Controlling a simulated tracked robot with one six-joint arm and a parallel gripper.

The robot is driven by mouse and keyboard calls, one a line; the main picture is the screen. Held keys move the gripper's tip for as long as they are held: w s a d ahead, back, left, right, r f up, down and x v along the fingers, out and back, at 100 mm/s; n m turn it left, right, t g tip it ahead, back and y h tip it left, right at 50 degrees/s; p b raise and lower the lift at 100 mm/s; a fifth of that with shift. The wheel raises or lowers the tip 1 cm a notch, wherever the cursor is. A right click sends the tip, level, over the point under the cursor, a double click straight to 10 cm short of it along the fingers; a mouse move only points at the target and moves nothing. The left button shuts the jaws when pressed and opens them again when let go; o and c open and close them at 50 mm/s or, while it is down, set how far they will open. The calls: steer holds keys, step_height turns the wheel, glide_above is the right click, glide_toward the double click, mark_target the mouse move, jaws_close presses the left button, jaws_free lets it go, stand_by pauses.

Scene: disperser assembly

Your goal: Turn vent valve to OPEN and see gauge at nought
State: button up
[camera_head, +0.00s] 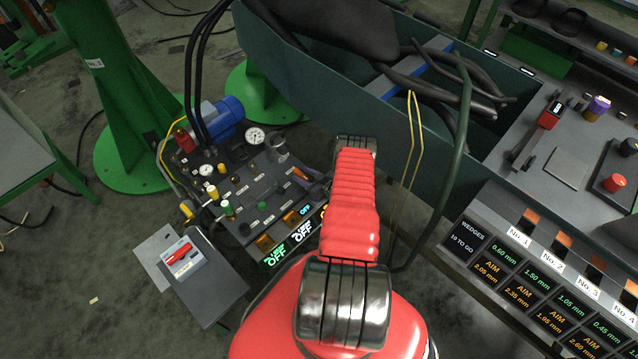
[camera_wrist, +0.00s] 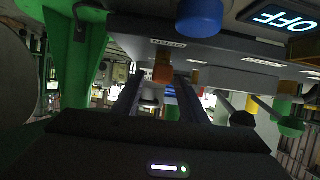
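A panel (camera_head: 240,207) with coloured knobs and lit OFF displays stands left of my arm in the head view. A larger white gauge (camera_head: 255,136) and a smaller one (camera_head: 207,170) sit on it; their needles are too small to read. In the wrist view my gripper (camera_wrist: 160,88) has its two fingers apart. An orange knob (camera_wrist: 162,72) shows in line with the gap, near a label that seems to read OPEN (camera_wrist: 168,43). Contact cannot be told, nor which knob is the vent valve. My arm hides most of the gripper in the head view.
In the wrist view a blue knob (camera_wrist: 200,18), a yellow knob (camera_wrist: 195,76) and a green knob (camera_wrist: 290,126) are close by. In the head view a blue motor (camera_head: 224,117) stands behind the panel, and a green-grey trough (camera_head: 340,95) with hoses lies behind my arm.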

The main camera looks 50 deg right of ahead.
steer(key=v, duration=1.1)
steer(key=shift+s, duration=0.35)
steer(key=shift+r, duration=0.15)
